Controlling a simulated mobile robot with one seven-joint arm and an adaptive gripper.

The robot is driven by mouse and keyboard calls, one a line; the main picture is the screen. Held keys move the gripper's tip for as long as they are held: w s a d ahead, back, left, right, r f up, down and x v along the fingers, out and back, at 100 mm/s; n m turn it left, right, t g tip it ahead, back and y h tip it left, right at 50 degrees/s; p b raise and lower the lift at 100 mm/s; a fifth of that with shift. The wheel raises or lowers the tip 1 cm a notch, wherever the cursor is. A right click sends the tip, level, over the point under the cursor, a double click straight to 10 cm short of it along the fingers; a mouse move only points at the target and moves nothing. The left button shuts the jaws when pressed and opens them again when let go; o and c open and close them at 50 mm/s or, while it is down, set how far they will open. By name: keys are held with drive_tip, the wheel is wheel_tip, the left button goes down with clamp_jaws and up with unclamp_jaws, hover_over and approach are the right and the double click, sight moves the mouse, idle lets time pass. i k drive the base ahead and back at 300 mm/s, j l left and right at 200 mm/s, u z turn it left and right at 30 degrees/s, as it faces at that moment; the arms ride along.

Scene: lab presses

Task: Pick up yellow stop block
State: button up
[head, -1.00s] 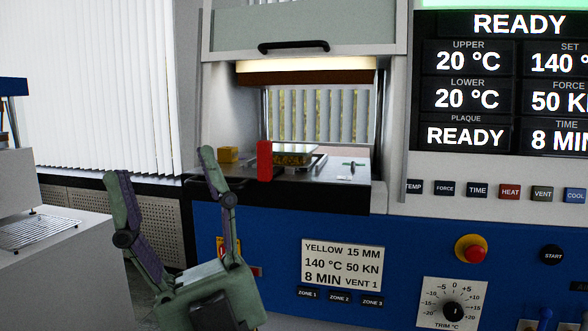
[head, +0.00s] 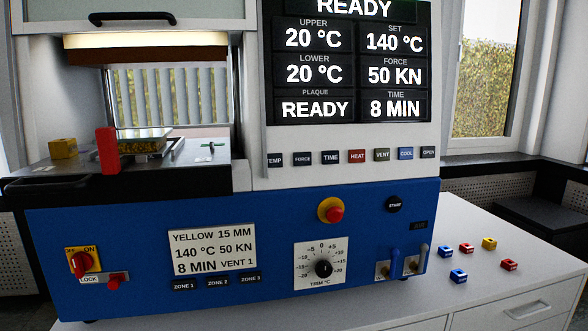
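A small yellow block (head: 489,243) lies on the white bench top to the right of the press, at the back right of a loose group of small blocks. A larger yellow block (head: 63,148) sits inside the press opening at the left, beside an upright red block (head: 107,151). I cannot tell from the picture which yellow block is the stop block. My gripper is outside the current view, so its state and its distance from the blocks are hidden.
Two red blocks (head: 509,264) and two blue blocks (head: 458,276) lie near the small yellow one. The blue press (head: 150,215) has levers (head: 394,262) close to them. The bench top (head: 420,305) is clear in front.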

sight(490, 244)
drive_tip(key=i+l+z, duration=0.1)
drive_tip(key=l, duration=0.35)
drive_tip(key=i+l+z, duration=0.1)
drive_tip(key=i+l, duration=0.15)
drive_tip(key=l, duration=0.15)
drive_tip(key=i+l+z, duration=0.1)
drive_tip(key=l, duration=0.3)
drive_tip(key=i+l+z, duration=0.1)
drive_tip(key=i+l, duration=0.15)
drive_tip(key=l, duration=0.15)
drive_tip(key=i+l+z, duration=0.2)
drive_tip(key=i+l, duration=0.45)
drive_tip(key=i+j, duration=0.1)
drive_tip(key=i, duration=0.3)
drive_tip(key=i+j, duration=0.15)
drive_tip(key=i, duration=0.25)
